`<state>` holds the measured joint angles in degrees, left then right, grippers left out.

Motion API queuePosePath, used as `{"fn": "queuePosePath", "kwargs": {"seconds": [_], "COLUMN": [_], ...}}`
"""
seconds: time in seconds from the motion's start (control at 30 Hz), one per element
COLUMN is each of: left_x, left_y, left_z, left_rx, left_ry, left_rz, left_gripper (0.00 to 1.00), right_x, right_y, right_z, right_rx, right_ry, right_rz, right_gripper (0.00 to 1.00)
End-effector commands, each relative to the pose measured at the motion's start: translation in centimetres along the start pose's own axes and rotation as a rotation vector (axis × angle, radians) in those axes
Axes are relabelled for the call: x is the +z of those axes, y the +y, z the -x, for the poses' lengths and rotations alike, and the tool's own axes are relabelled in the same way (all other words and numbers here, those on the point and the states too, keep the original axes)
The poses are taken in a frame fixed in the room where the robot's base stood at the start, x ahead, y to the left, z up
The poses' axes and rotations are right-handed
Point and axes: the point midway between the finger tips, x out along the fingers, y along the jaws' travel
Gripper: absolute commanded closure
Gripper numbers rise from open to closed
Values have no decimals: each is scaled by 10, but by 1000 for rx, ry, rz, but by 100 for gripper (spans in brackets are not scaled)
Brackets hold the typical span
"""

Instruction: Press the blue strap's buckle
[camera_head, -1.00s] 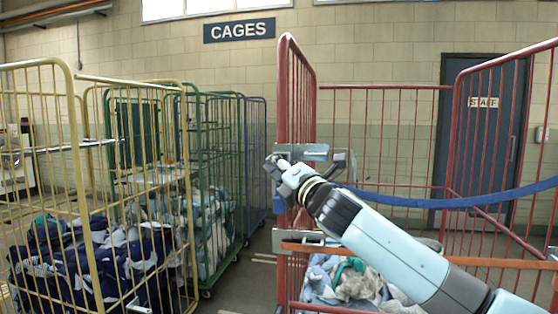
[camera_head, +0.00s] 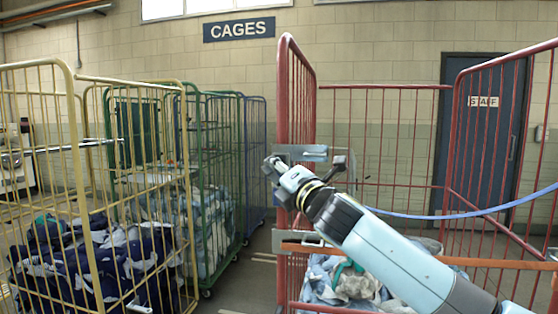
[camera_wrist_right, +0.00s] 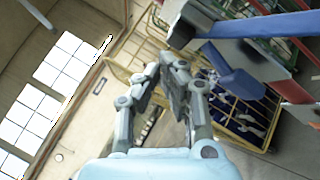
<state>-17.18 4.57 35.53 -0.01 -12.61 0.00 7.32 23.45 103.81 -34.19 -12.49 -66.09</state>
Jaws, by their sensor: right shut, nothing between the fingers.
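The blue strap (camera_head: 450,215) runs across the front of the red cage and sags in the middle. Its grey buckle (camera_head: 315,153) with a blue part sits at the red cage's left post. The right wrist view shows the strap's broad blue band (camera_wrist_right: 280,24), the grey buckle body (camera_wrist_right: 195,25) and a blue piece (camera_wrist_right: 235,75) by it. My right gripper (camera_head: 272,168) is at the post, close below the buckle's left end; the wrist view shows its fingers (camera_wrist_right: 166,72) together and empty. I cannot tell whether they touch the buckle. My left gripper is not in view.
An orange strap (camera_head: 465,262) crosses the red cage (camera_head: 297,110) lower down, below my right arm. Grey and blue laundry (camera_head: 355,285) lies inside. A yellow cage (camera_head: 88,215) with navy laundry stands left, with green and blue cages behind. Floor shows between the cages.

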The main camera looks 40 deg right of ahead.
Motion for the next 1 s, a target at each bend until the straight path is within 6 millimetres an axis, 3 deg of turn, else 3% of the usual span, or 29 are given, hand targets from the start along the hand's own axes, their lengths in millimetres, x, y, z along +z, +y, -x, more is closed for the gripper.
{"fn": "queuePosePath", "kwargs": {"seconds": [0.17, 0.63, 1.0], "left_x": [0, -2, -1], "left_y": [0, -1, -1], "left_z": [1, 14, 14], "left_rx": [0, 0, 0], "left_ry": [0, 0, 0], "left_rz": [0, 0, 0], "left_gripper": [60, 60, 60], "right_x": [-2, -23, -26], "right_y": [1, 24, 25], "right_z": [2, 32, 35], "right_rx": [-1, 0, -1], "right_ry": [1, 1, 1], "right_rz": [-1, -2, 0], "right_gripper": [100, 100, 100]}}
